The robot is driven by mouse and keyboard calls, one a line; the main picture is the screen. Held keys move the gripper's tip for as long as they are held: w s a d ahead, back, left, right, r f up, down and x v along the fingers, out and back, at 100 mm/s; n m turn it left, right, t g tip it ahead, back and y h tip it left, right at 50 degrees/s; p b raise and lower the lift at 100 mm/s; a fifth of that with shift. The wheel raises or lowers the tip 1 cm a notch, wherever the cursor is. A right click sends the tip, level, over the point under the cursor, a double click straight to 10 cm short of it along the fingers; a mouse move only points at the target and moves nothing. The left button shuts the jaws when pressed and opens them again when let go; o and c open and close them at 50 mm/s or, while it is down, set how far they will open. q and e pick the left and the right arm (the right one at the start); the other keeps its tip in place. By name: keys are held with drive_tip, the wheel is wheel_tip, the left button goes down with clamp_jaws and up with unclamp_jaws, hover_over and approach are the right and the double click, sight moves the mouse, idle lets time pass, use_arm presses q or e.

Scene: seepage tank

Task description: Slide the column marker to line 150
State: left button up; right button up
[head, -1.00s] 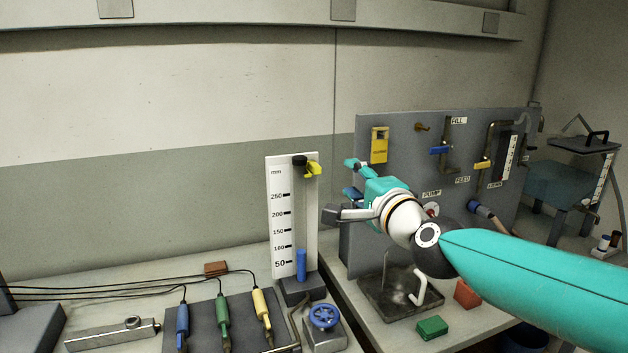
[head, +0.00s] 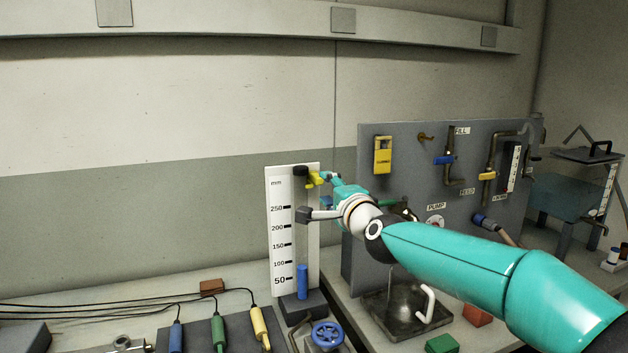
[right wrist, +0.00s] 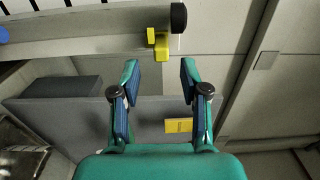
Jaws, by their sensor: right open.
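The yellow column marker (head: 316,180) sits near the top of the gauge column, just below its black cap and well above the 250 line. It also shows in the right wrist view (right wrist: 160,43). The white scale board (head: 280,240) has lines from 50 up to 250, so line 150 is around its lower middle. My right gripper (right wrist: 160,72) is open and empty. The marker's tab lies just beyond the fingertips, roughly centred between them, and appears apart from them. In the head view, the right gripper (head: 329,177) is right beside the marker.
A blue column (head: 302,281) stands low in the gauge, above a dark base (head: 303,303). A grey panel (head: 405,155) with valves and a yellow tag (head: 383,155) stands right. A blue handwheel (head: 327,334) and cabled plugs (head: 220,330) lie in front.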

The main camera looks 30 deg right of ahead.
sight(320, 182)
drive_tip(key=p+x, duration=0.1)
drive_tip(key=x, duration=0.5)
drive_tip(key=shift+w+d, duration=0.1)
drive_tip(key=shift+w, duration=0.15)
clamp_jaws()
